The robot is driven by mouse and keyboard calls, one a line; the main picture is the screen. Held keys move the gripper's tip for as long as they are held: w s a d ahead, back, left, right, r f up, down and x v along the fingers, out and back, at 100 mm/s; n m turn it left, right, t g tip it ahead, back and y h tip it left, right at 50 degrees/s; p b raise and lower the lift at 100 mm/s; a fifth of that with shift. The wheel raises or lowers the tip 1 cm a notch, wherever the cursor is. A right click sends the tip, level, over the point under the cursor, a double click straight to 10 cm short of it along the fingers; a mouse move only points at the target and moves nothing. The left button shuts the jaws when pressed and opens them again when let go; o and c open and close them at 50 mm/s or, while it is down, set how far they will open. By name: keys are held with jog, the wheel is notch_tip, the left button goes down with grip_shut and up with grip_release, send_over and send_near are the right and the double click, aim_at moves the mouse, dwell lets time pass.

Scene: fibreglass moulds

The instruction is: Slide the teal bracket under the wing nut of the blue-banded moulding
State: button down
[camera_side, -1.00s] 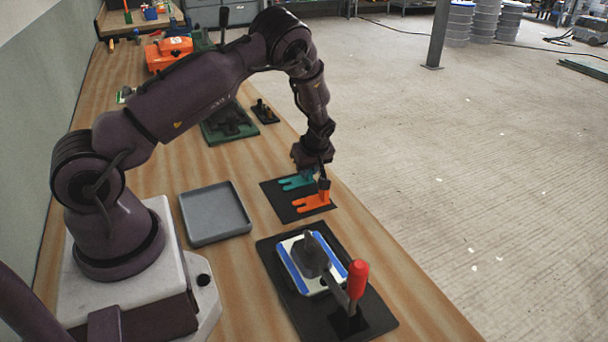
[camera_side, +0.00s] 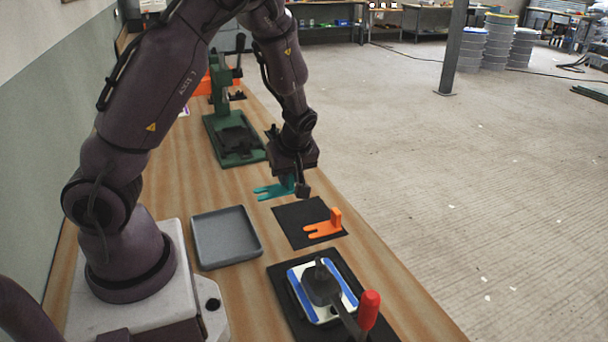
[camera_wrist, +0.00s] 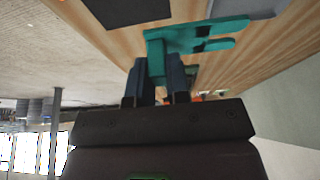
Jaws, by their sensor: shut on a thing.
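The teal bracket (camera_side: 274,190) is a flat forked plate with an upright tab. My gripper (camera_side: 296,186) is shut on the tab and holds the bracket above the table, beyond the black mat. The wrist view shows the bracket (camera_wrist: 200,38) between my two fingers (camera_wrist: 157,72), its prongs pointing right. In the side view the prongs point left. The blue-banded moulding (camera_side: 296,280) is a white plate with blue strips on a dark base at the front. A dark round part (camera_side: 320,287) with an arm sits on top of it. I cannot make out the wing nut clearly.
An orange forked bracket (camera_side: 324,229) lies on the black mat (camera_side: 290,219). A grey tray (camera_side: 226,238) stands left of the mat. A red-handled clamp (camera_side: 369,308) rises beside the moulding. A green press (camera_side: 222,125) stands behind on the wooden bench.

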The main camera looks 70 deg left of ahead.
aim_at(276, 191)
jog(key=shift+s+d+r, duration=0.4)
jog(key=shift+s+r, duration=0.15)
jog(key=shift+r, duration=0.05)
jog(key=r, duration=0.5)
jog(key=shift+s+r, duration=0.1)
jog(key=shift+s, duration=0.15)
jog(key=f+n, duration=0.1)
jog(key=n, duration=0.1)
jog(key=d+f+n+g, duration=0.1)
jog(key=f+n, duration=0.1)
jog(key=f+n+g, duration=0.1)
jog(key=f+n, duration=0.1)
jog(key=shift+s+d+f, duration=0.15)
jog(key=shift+s, duration=0.1)
jog(key=shift+w+d+f+n+g+h, duration=0.15)
jog(key=shift+d+f+n+g+h, duration=0.45)
jog(key=shift+d+f+n, duration=1.1)
jog(key=shift+w+d+f+n+g+h, duration=0.2)
jog(key=shift+d+f+n+h, duration=0.8)
jog(key=shift+n, duration=1.3)
jog(key=shift+w+d+f+n+g+h, duration=0.1)
jog(key=shift+d+f+n+g+h, duration=0.4)
jog(key=shift+d+f+n, duration=1.2)
jog(key=shift+a+n, duration=0.3)
jog(key=shift+a, duration=0.15)
jog(key=shift+d, duration=2.35)
